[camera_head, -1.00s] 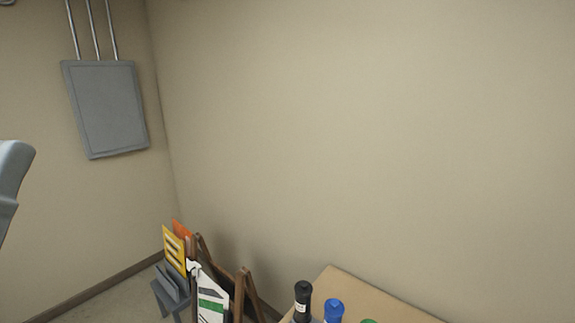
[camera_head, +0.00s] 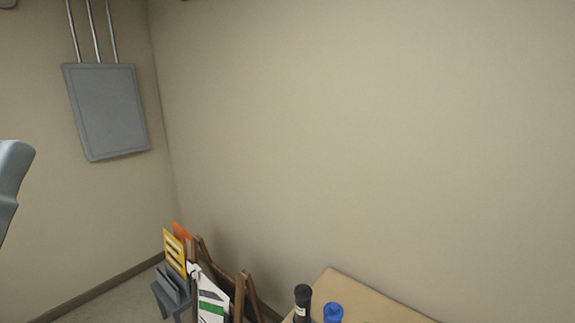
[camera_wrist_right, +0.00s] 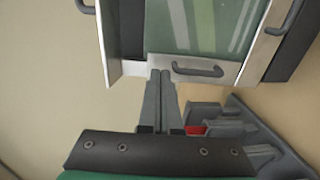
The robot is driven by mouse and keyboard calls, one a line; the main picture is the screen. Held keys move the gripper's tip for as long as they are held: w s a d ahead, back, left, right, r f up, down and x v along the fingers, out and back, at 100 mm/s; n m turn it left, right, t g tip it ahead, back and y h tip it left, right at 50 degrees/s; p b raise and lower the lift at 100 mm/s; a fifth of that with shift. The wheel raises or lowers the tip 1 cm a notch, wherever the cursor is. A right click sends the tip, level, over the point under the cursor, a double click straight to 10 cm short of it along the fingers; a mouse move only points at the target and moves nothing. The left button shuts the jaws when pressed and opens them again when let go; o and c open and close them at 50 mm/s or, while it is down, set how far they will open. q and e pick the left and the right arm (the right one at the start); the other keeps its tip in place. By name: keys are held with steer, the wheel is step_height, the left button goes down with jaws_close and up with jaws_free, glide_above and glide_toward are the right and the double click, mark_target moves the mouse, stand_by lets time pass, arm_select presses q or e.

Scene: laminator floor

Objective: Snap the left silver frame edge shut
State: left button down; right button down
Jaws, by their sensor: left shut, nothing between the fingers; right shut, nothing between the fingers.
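In the right wrist view a poster frame fills the top, with a glossy green panel (camera_wrist_right: 190,25). A silver edge (camera_wrist_right: 108,45) runs down its left side, with a dark strip between it and the panel. Another silver edge (camera_wrist_right: 251,38) runs down its right side. The bottom silver edge (camera_wrist_right: 225,80) carries a dark handle (camera_wrist_right: 197,69). My right gripper (camera_wrist_right: 161,74) is shut and empty, its tips at the bottom edge, left of that handle. Whether they touch is unclear. In the head view only a grey part of my left arm shows at the left border; its fingers are hidden.
In the head view, a grey wall box (camera_head: 107,112) hangs at left. Signboards (camera_head: 212,300) stand below it. A tan tabletop (camera_head: 365,300) holds a black-capped bottle (camera_head: 302,302) and a blue-capped bottle (camera_head: 333,313). A dark grey rack (camera_wrist_right: 235,125) lies right of my right gripper.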

steer(key=v, duration=0.7)
stand_by(0.3)
steer(key=shift+a, duration=0.15)
